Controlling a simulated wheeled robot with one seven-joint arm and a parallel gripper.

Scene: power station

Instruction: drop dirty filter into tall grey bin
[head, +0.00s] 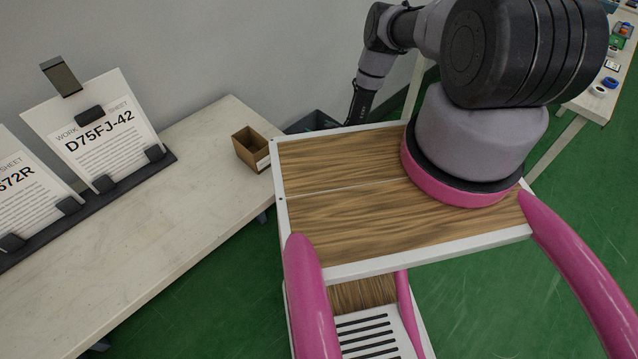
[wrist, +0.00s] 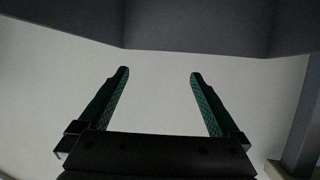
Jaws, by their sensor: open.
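My gripper (wrist: 159,74) is open in the wrist view, with two teal ridged fingers apart and nothing between them. In the head view my arm reaches over the far side of the cart, and the dark end of the arm (head: 358,106) points down there. Part of a dark grey container (head: 313,122) shows behind the cart, just left of the arm's end; I cannot tell its height or see inside. A dark grey surface (wrist: 200,25) crosses the top of the wrist view, with a pale surface beyond the fingers. No dirty filter is visible in either view.
A cart with a wood-grain top (head: 350,225), white rim and pink handles stands in front of me, its top bare where visible. Left is a pale workbench (head: 150,245) with worksheets (head: 95,135) and a small brown box (head: 252,150). Another table (head: 590,100) stands at right. Green floor shows between them.

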